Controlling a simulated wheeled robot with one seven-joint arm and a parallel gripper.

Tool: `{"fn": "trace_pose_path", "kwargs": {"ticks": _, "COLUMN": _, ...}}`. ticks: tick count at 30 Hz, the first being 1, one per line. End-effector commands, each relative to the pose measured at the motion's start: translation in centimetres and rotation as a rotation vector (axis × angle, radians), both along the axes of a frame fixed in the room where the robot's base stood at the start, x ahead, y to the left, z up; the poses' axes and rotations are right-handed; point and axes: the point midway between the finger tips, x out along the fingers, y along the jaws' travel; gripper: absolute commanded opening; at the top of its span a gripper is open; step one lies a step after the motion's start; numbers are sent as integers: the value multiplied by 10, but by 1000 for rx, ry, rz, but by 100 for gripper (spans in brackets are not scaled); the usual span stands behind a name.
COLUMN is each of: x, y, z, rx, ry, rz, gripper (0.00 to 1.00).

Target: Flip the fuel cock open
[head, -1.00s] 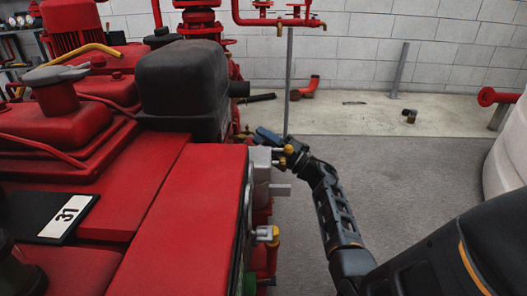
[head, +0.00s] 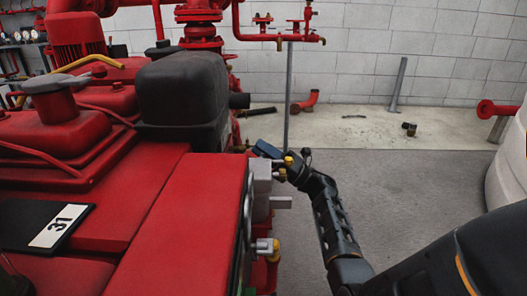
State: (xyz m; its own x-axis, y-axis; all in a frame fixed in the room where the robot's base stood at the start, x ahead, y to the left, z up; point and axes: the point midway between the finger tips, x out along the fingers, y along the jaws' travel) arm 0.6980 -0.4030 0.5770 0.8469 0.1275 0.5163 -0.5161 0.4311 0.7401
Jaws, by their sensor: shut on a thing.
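The fuel cock is small here and partly hidden by my gripper; brass-coloured parts (head: 288,160) show at the fingers, beside a grey block (head: 261,175) on the right side of the red engine (head: 180,215). My gripper (head: 281,166) is at these parts, shut on what looks like the fuel cock. The fingers are too small to see clearly. A dark blue piece (head: 266,149) sticks up to the left of the gripper; I cannot tell whether it is the cock's handle.
A second brass fitting (head: 266,247) sits lower on the engine's side. A black housing (head: 182,95) stands behind the red cover. A thin grey post (head: 287,95) rises beyond the gripper. The grey floor (head: 400,190) to the right is clear.

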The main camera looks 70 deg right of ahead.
Motion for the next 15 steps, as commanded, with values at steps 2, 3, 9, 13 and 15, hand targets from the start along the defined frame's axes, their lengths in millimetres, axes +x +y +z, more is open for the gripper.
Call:
{"fn": "trace_pose_path", "kwargs": {"ticks": 2, "x": 0, "y": 1, "z": -1, "rx": 2, "ry": 1, "rz": 2, "gripper": 0}}
{"fn": "trace_pose_path", "kwargs": {"ticks": 3, "x": 0, "y": 1, "z": -1, "rx": 3, "ry": 2, "rz": 2, "gripper": 0}}
{"fn": "trace_pose_path", "kwargs": {"ticks": 9, "x": 0, "y": 1, "z": -1, "rx": 3, "ry": 2, "rz": 2, "gripper": 40}}
{"fn": "trace_pose_path", "kwargs": {"ticks": 13, "x": 0, "y": 0, "z": -1, "rx": 2, "ry": 2, "rz": 2, "gripper": 52}}
{"fn": "trace_pose_path", "kwargs": {"ticks": 15, "x": 0, "y": 0, "z": -1, "rx": 3, "ry": 1, "rz": 1, "gripper": 52}}
